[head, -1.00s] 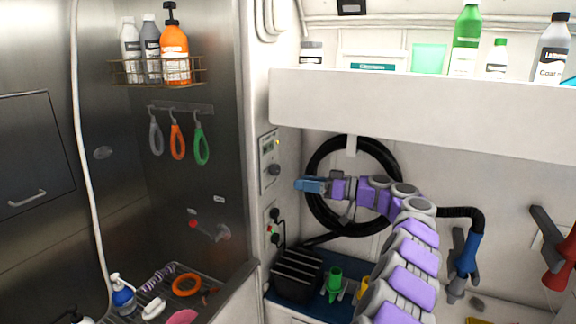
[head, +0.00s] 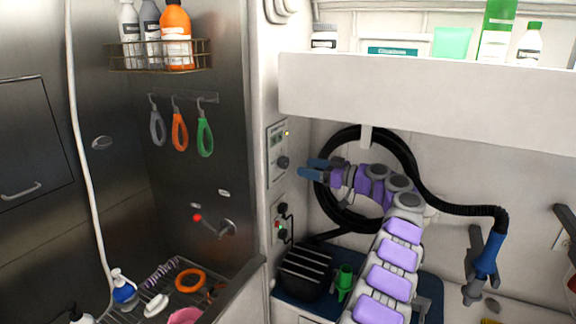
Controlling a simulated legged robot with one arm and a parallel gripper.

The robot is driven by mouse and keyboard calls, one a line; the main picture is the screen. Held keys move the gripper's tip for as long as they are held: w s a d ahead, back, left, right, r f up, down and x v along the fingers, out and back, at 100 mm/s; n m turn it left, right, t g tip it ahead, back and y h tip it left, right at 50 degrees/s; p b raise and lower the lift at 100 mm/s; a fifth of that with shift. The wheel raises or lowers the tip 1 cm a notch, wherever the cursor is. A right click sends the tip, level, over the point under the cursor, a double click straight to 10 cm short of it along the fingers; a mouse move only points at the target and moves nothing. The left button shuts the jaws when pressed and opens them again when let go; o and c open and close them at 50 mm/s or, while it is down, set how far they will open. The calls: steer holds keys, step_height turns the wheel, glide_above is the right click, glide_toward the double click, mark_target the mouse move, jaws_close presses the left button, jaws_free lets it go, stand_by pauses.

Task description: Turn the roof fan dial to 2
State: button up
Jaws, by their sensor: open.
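A grey control panel (head: 277,148) is on the narrow white wall post in the middle of the head view. It carries a small display, a yellow light and a round dark dial (head: 283,162). The dial's setting is too small to read. My gripper (head: 308,168) has blue fingers, spread apart and empty. It points left at the panel, just right of the dial in the picture. I cannot tell the exact gap to the dial.
Below is a second panel (head: 281,222) with plugs and cables. A black hose coil (head: 333,212) hangs behind my arm. A white shelf (head: 400,95) with bottles juts out above. A black slotted box (head: 304,270) stands on the counter below. The steel tub is at left.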

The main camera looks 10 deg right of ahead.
mark_target(287, 162)
steer(key=x, duration=0.7)
steer(key=shift+w+d, duration=0.1)
steer(key=shift+w+a, duration=0.15)
steer(key=shift+a, duration=0.25)
steer(key=shift+d, duration=0.1)
steer(key=shift+d, duration=0.15)
steer(key=shift+c, duration=1.4)
steer(key=c, duration=0.7)
steer(key=shift+c, duration=0.2)
